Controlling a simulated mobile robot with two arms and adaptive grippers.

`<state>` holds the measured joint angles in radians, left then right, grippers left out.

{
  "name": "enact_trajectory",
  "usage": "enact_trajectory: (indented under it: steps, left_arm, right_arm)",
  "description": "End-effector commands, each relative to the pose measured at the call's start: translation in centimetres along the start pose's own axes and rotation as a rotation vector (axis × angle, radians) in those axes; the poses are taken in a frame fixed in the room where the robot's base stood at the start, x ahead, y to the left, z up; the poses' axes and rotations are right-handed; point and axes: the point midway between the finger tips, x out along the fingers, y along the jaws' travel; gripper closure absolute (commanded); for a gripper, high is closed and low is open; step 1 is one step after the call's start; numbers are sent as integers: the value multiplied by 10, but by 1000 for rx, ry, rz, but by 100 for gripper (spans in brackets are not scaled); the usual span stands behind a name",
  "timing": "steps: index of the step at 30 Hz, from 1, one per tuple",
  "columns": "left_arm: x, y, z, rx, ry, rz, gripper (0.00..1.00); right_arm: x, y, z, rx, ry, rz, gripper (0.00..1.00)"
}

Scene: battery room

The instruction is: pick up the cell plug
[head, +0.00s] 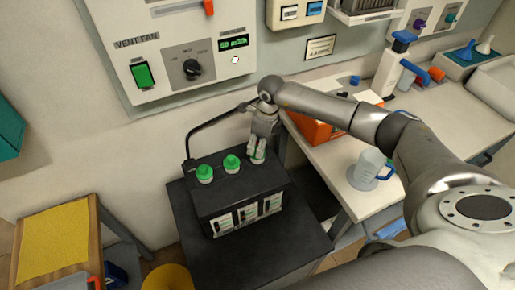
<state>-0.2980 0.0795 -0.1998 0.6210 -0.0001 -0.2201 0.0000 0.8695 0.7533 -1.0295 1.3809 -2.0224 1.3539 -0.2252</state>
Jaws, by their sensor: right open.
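A black battery (240,195) sits on a dark stand. Green cell plugs stand on its top: the left plug (204,174), the middle plug (231,163), and a right plug (259,156) partly hidden by my gripper. My right gripper (257,154) points down at the right plug, with its open fingers at or around it. I cannot tell whether they touch it. My left gripper is out of view.
The dark stand (255,262) has bare room in front of the battery. A bench at the right holds a clear jug (368,170) and an orange box (312,128). A vent fan panel (180,50) is on the wall behind. A yellow-topped table (55,240) is at left.

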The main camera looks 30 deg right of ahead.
Motion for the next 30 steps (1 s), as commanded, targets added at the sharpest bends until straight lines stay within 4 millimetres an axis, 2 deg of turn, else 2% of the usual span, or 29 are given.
enact_trajectory:
  steps: [1, 3, 11, 21, 30]
  left_arm:
    - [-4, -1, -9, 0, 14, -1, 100]
    - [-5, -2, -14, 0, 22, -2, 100]
    - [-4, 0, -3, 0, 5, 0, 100]
    - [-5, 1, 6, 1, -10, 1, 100]
    - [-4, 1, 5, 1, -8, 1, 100]
  right_arm:
    - [5, 1, 2, 0, -1, 2, 53]
    - [12, 0, 2, 0, -2, 1, 53]
    - [17, -1, 1, 0, -3, -2, 53]
    - [16, 0, 2, 0, -3, -1, 92]
    - [16, 0, 2, 0, -4, -1, 93]
